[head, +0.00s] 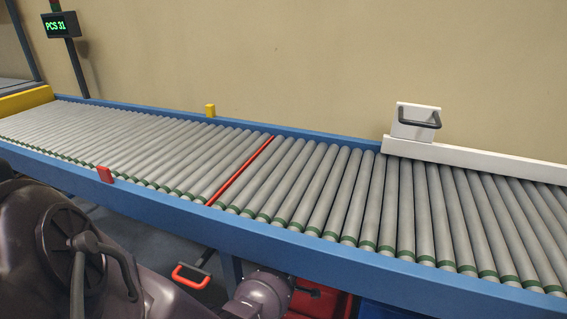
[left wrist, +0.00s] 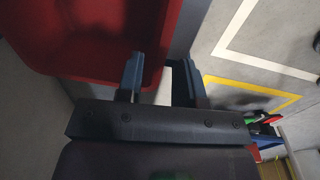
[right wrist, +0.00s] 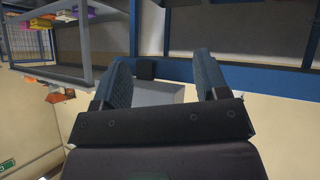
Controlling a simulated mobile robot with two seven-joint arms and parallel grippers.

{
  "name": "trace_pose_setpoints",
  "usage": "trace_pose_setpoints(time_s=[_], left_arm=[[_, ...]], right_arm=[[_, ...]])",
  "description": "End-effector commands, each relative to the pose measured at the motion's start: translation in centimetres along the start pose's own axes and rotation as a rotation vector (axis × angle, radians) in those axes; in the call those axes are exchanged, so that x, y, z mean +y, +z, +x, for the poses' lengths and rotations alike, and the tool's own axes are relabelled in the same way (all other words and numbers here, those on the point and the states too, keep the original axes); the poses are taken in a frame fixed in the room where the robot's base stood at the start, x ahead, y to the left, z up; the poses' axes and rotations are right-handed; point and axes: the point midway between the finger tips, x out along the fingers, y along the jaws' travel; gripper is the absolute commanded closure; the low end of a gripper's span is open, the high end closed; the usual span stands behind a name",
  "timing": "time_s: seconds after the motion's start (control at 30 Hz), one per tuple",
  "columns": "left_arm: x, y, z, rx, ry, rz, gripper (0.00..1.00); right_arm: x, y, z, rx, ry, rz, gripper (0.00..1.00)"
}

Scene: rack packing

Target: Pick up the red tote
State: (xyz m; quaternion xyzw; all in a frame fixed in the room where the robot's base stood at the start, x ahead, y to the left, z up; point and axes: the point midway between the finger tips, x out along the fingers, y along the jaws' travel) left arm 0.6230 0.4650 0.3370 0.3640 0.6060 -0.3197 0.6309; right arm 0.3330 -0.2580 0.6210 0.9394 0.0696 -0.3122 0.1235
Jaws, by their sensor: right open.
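The red tote (left wrist: 85,70) fills the upper left of the left wrist view, seen from above into its hollow. My left gripper (left wrist: 160,75) is at the tote's near right corner. One finger overlaps the red wall and the other is on the outer side. A pale strip shows between the fingers, and I cannot tell whether they press on the wall. My right gripper (right wrist: 165,75) is open, with nothing between its fingers. The head view shows neither gripper, and I cannot identify the tote there.
A roller conveyor (head: 330,190) with blue side rails crosses the head view; its rollers are bare. A white guide with a dark handle (head: 415,123) stands at its right. A sign (head: 62,25) stands at the back left. The right wrist view shows shelving with small boxes (right wrist: 70,15).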

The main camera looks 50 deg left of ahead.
Motion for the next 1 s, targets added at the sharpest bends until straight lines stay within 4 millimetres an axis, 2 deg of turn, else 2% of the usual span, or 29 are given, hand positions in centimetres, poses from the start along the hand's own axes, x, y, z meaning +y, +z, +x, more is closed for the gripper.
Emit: trace_pose_setpoints(time_s=[0.17,0.6,0.8,1.0], left_arm=[[-0.2,-0.1,0.8,0.003,-0.003,0.001,0.66],[-0.5,-0.3,6.5,0.006,-0.009,0.002,0.66],[-0.3,-0.2,7.5,0.003,-0.004,0.002,0.66],[-0.1,-0.1,7.6,0.001,0.000,0.002,0.66]], right_arm=[[-0.1,0.3,0.1,0.003,0.000,0.006,0.33],[0.4,1.0,0.3,0.112,0.025,0.064,0.33],[0.7,0.7,0.2,0.156,0.037,0.079,0.33],[0.8,0.5,0.2,0.173,0.042,0.083,0.33]])
